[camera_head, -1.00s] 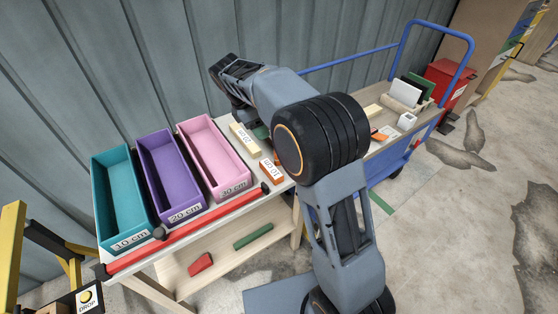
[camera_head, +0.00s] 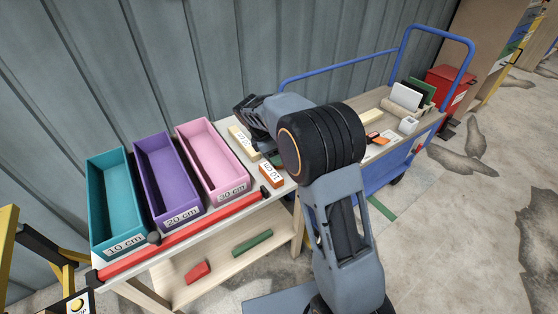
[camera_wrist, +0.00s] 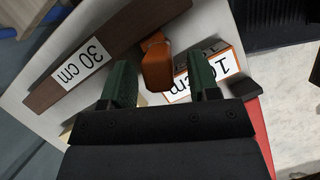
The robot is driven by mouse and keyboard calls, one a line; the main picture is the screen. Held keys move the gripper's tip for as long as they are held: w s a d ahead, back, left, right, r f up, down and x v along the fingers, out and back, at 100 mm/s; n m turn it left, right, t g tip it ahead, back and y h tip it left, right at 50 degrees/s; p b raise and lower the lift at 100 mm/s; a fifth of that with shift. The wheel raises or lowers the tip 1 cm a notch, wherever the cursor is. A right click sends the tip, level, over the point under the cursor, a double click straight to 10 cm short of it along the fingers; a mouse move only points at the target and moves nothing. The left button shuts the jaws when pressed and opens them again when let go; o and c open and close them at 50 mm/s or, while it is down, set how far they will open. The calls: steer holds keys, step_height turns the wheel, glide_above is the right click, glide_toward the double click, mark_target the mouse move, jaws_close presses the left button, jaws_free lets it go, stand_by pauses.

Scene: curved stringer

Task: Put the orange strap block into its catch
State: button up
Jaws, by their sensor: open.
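In the wrist view an orange block (camera_wrist: 156,62) with no readable label stands on the pale tabletop. My gripper (camera_wrist: 160,88) is open, with its green fingers apart and the orange block showing between and beyond them. Nothing is held. An orange block labelled 10 cm (camera_wrist: 229,62) lies just right of it, partly hidden by my right finger; in the head view it lies near the front edge (camera_head: 271,172). I cannot tell which orange block is the strap block. The teal 10 cm bin (camera_head: 100,199) stands at the left. My arm hides much of the gripper in the head view.
A purple 20 cm bin (camera_head: 147,185) and pink 30 cm bin (camera_head: 195,155) stand beside the teal one. A brown 30 cm block (camera_wrist: 121,43) and cream block (camera_head: 243,141) lie nearby. A red bar (camera_head: 180,236) runs along the front edge. A blue trolley (camera_head: 380,172) stands right.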

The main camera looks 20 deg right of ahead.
steer(key=shift+d+f, duration=0.25)
steer(key=shift+f, duration=0.4)
jaws_close()
